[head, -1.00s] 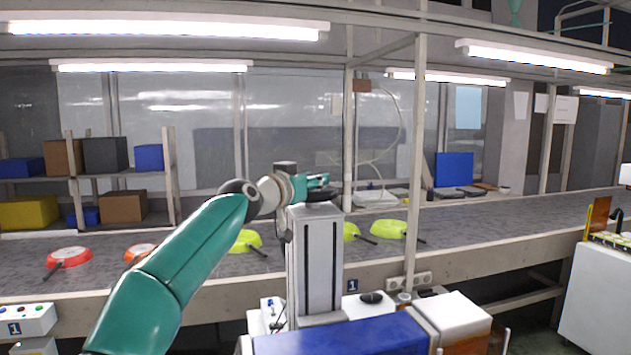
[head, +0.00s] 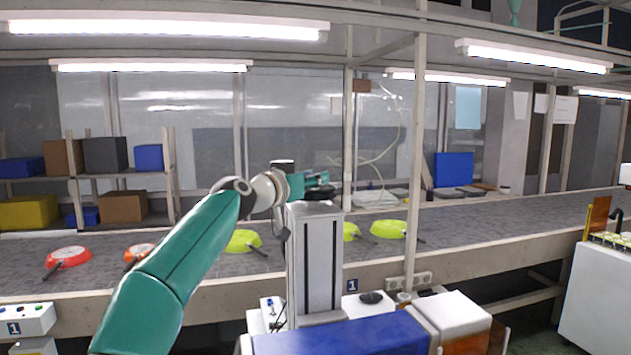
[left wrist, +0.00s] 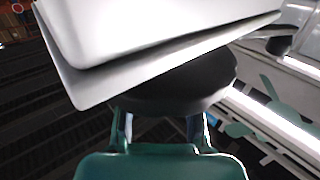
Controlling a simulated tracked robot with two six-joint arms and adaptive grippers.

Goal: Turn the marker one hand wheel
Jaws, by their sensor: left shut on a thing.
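A dark round hand wheel (left wrist: 180,85) shows in the left wrist view, right against a pale grey box-shaped body (left wrist: 150,50). In the head view the hand wheel (head: 322,192) is a small dark shape above the grey column (head: 316,260). My right gripper is not in view.
The conveyor belt (head: 480,220) runs behind the column with red and yellow-green pans, such as the red one (head: 69,257). A thin post (head: 416,180) stands right of the column. A blue-topped box (head: 345,335) is in front.

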